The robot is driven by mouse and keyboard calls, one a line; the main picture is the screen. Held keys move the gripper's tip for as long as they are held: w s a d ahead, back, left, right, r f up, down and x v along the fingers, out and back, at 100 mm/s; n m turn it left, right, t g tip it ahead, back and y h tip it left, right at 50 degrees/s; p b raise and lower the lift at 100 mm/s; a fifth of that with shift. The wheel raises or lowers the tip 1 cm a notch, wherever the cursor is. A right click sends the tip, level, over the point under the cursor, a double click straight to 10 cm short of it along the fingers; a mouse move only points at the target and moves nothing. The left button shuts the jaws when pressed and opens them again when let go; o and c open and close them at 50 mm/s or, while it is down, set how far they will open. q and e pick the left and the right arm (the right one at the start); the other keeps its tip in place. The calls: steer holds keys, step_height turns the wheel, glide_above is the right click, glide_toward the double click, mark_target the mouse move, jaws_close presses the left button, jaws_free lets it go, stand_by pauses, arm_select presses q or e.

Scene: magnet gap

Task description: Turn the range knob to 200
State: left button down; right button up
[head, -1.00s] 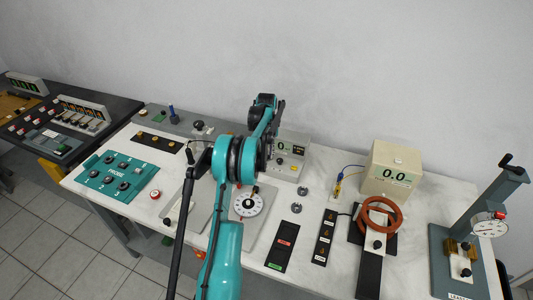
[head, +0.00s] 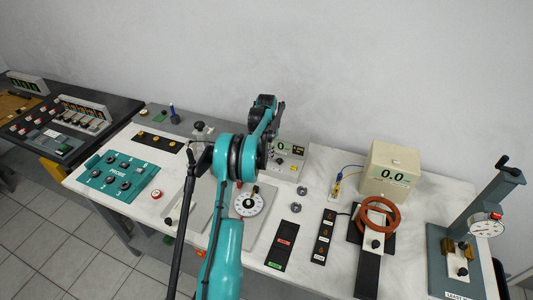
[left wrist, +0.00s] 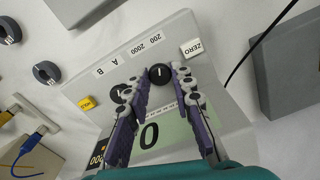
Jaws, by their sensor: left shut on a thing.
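The range knob (left wrist: 160,74) is a round black knob with a white mark, beside the printed labels 200 and 2000 on the meter's sloped grey panel (left wrist: 183,25). My left gripper (left wrist: 160,78) is shut on this knob, with a finger on either side. A second black knob (left wrist: 119,93) sits beside one finger, near the labels A and B, partly covered. In the head view the meter (head: 290,168) stands behind my left arm, which hides part of it and the knobs. I cannot read exactly which label the mark points to. My right gripper is not in view.
A white ZERO button (left wrist: 194,48) and a yellow button (left wrist: 87,103) flank the knobs. A teal probe panel (head: 118,176) lies left.

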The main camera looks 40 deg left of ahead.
mark_target(267, 156)
arm_select(q)
steer(key=shift+m, duration=0.7)
steer(key=c, duration=1.3)
jaws_free()
step_height(267, 156, up, 12)
steer(key=shift+d, duration=0.1)
